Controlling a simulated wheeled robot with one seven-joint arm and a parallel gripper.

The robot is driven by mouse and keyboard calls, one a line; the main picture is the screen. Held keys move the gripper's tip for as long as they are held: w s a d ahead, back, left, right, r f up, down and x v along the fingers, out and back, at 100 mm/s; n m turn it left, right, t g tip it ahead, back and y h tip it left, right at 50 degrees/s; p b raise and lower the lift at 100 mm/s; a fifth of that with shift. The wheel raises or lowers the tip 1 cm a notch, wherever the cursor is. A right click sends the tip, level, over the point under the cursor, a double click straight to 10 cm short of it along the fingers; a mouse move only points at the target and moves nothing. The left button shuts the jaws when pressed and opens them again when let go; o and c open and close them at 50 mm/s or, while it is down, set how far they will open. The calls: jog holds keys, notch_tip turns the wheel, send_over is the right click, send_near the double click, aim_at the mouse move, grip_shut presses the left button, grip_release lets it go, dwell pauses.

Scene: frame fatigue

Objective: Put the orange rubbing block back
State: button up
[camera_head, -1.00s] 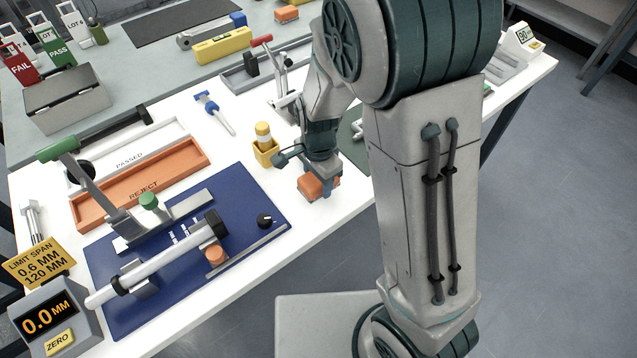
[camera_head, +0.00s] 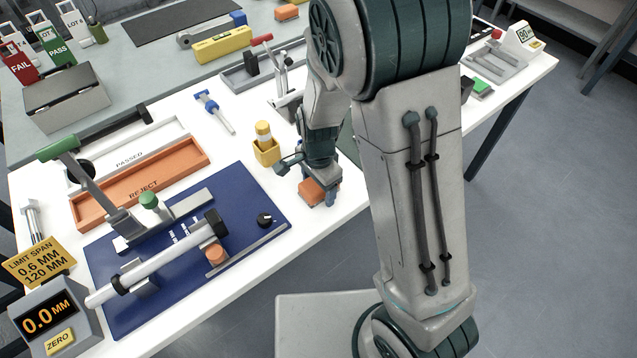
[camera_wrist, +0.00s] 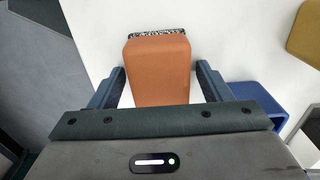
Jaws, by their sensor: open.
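The orange rubbing block (camera_head: 312,192) rests on the white table near its front edge, to the right of the blue mat. My gripper (camera_head: 320,196) is directly over the block and pointing down. In the wrist view the block (camera_wrist: 158,72) lies between the two fingers of my gripper (camera_wrist: 159,84), with a speckled dark strip along its far end. The fingers are open, with a gap showing on both sides of the block.
A yellow holder (camera_head: 266,153) with a bottle stands just left of my gripper. The blue mat (camera_head: 185,255) carries a clamped tube fixture. An orange REJECT tray (camera_head: 140,187) lies behind it. A toggle clamp (camera_head: 284,80) stands behind the arm.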

notch_tip(320, 180, up, 14)
jog(key=s+d+r+n+t, duration=0.2)
jog(key=s+d+r+n, duration=0.4)
jog(key=s+d+n, duration=0.5)
jog(key=shift+s+d+t, duration=0.4)
jog(key=shift+s+d, duration=0.1)
jog(key=shift+s, duration=0.05)
